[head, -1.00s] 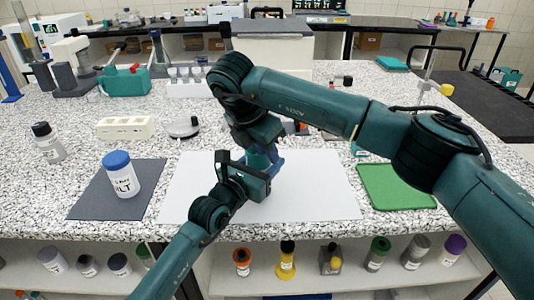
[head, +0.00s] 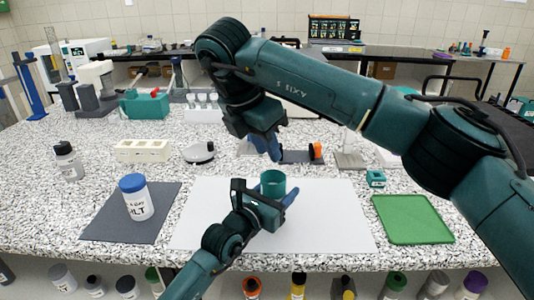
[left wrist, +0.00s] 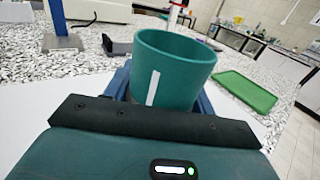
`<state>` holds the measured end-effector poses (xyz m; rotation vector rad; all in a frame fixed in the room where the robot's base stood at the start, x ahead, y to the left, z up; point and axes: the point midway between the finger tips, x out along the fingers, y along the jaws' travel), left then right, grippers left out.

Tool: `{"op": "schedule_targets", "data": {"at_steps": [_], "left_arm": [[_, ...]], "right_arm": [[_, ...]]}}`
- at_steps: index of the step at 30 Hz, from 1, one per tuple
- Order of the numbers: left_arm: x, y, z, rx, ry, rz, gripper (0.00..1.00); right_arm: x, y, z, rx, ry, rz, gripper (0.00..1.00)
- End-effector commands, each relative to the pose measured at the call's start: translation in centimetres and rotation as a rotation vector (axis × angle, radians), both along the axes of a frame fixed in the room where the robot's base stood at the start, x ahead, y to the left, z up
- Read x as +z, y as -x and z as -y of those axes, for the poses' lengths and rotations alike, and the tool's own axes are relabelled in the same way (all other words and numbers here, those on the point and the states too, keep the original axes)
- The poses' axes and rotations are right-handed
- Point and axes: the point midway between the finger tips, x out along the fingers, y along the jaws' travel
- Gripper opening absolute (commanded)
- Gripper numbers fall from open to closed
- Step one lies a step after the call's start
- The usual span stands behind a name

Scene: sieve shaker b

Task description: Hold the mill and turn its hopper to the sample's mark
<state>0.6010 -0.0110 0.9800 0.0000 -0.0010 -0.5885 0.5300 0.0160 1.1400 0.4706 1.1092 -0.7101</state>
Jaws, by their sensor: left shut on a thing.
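The mill's teal, open-topped hopper (head: 272,183) stands upright over the white mat (head: 330,225). In the left wrist view the hopper (left wrist: 190,70) shows one white upright stripe on its side. My left gripper (head: 289,197) is shut on the mill just below the hopper; the mill's lower body is mostly hidden. My right gripper (head: 266,145) is above and behind the hopper, apart from it. Its blue fingers overlap, so its opening is unclear. A white jar (head: 137,200) with a blue lid stands on a dark grey mat at left; its label partly reads "LT".
A green tray (head: 412,220) lies at right, with a small teal box (head: 375,179) behind it. A white block with wells (head: 142,150), a round grey device (head: 199,152) and a dark-capped bottle (head: 67,160) stand at back left. The white mat's right part is clear.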

Motion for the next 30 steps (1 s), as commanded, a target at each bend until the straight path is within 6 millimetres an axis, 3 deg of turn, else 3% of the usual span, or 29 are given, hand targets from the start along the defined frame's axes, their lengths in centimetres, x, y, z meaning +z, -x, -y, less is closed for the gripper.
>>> {"op": "schedule_targets", "data": {"at_steps": [4, 5, 13, 23, 30], "left_arm": [[-0.2, 0.1, 0.1, -0.002, -0.001, -0.003, 0.15], [-0.2, 0.1, 0.1, -0.002, -0.001, -0.003, 0.57], [-0.1, 0.0, 0.1, -0.001, 0.0, -0.001, 0.79], [-0.1, 0.3, -0.2, 0.0, 0.0, -0.001, 0.81], [-0.2, 3.5, -2.3, 0.0, 0.001, -0.004, 0.81]], "right_arm": [[0.0, 0.0, 0.0, 0.0, 0.0, 0.0, 0.24], [0.0, 0.0, 0.0, 0.0, 0.0, 0.0, 0.24], [0.0, 0.0, 0.0, 0.0, 0.0, 0.0, 0.24], [0.0, 0.0, 0.0, 0.0, 0.0, 0.0, 0.24], [0.0, 0.0, 0.0, 0.0, 0.0, 0.0, 0.24]]}}
